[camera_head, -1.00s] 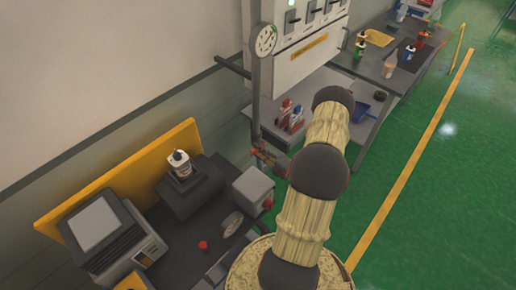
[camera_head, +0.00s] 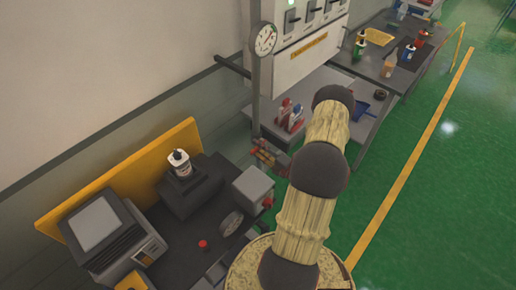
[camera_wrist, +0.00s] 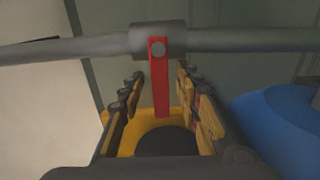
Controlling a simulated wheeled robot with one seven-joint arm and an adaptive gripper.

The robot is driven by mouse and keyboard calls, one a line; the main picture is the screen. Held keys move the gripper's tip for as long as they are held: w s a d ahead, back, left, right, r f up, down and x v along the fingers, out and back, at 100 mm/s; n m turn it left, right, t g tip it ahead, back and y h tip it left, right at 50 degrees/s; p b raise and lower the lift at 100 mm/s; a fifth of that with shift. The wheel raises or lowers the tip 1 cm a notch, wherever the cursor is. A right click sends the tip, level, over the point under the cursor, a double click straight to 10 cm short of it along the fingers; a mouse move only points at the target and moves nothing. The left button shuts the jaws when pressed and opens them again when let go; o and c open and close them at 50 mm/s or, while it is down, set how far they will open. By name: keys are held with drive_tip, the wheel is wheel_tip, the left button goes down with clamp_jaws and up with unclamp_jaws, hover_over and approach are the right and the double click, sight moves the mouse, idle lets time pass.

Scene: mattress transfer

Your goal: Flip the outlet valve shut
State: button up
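The outlet valve's red lever (camera_wrist: 159,85) hangs straight down from a bolted collar on a grey horizontal pipe (camera_wrist: 90,46) in the wrist view. My gripper (camera_wrist: 157,88) is open, with one yellow-and-black finger on each side of the lever. The lever stands between the fingers, and I see gaps on both sides. In the head view my gripper (camera_head: 268,154) is beside the lower part of the gauge pipe (camera_head: 256,95). The lever is too small and too covered there to tell from the gripper.
A round gauge (camera_head: 265,40) tops the pipe, before a white switch panel (camera_head: 305,45). A dark bench (camera_head: 180,235) with a grey box (camera_head: 253,187) stands below left. A grey table (camera_head: 405,75) stands at the back. A large blue rounded thing (camera_wrist: 285,130) is close right of the fingers. Green floor is clear at right.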

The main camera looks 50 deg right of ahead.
drive_tip(key=shift+s, duration=0.1)
drive_tip(key=s+a, duration=0.1)
drive_tip(key=s, duration=1)
drive_tip(key=shift+s+a, duration=0.2)
drive_tip(key=shift+s, duration=0.15)
